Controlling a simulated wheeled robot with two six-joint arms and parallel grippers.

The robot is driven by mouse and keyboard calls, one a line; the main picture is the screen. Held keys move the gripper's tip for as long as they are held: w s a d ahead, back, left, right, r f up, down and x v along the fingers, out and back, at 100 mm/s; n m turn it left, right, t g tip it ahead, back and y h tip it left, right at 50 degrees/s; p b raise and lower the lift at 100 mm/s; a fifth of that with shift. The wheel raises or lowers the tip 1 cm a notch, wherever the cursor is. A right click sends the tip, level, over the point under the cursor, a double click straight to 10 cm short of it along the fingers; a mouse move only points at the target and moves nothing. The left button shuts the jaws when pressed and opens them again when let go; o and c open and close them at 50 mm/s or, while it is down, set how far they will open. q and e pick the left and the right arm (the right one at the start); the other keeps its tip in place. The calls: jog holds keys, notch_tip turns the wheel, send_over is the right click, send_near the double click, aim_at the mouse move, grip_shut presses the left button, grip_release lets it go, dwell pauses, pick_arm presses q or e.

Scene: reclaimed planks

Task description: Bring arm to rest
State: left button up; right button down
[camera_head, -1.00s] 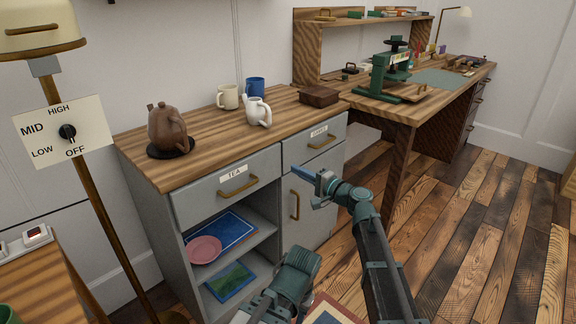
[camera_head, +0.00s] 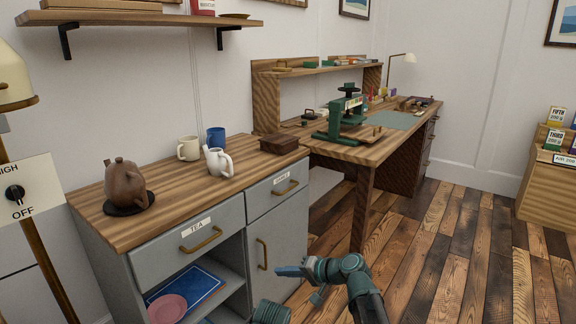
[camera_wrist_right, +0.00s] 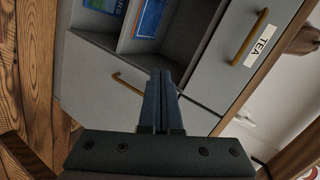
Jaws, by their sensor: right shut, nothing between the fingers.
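My right gripper (camera_head: 290,271) shows low in the head view, in front of the grey cabinet (camera_head: 283,220). Its fingers are together with nothing between them. In the right wrist view the two dark fingers (camera_wrist_right: 160,82) lie side by side against the grey cabinet fronts, apparently clear of them. A brass door handle (camera_wrist_right: 128,84) and the drawer marked TEA (camera_wrist_right: 228,60) show beyond. My left gripper is not in the head view.
A brown teapot (camera_head: 124,183), a white jug (camera_head: 217,162), two mugs and a wooden box (camera_head: 279,145) stand on the cabinet top. A workbench (camera_head: 375,150) with a green press (camera_head: 345,115) stands behind. The plank floor (camera_head: 440,240) at right is open.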

jog(key=s+d+f+n+g+h, duration=0.25)
jog(key=s+d+f+h, duration=0.35)
jog(key=s+d, duration=0.3)
jog(key=s+d+f+n+g+h, duration=0.1)
jog(key=s+d+f+g+h, duration=0.2)
jog(key=s+d+f+h, duration=0.45)
jog(key=s+a+r+n+p, duration=0.3)
jog(key=s+a+r+n, duration=0.15)
jog(key=s+a, duration=0.35)
notch_tip(320, 180, up, 37)
jog(key=w+m+y+p, duration=0.1)
jog(key=p, duration=3.6)
jog(key=shift+a+g, duration=0.45)
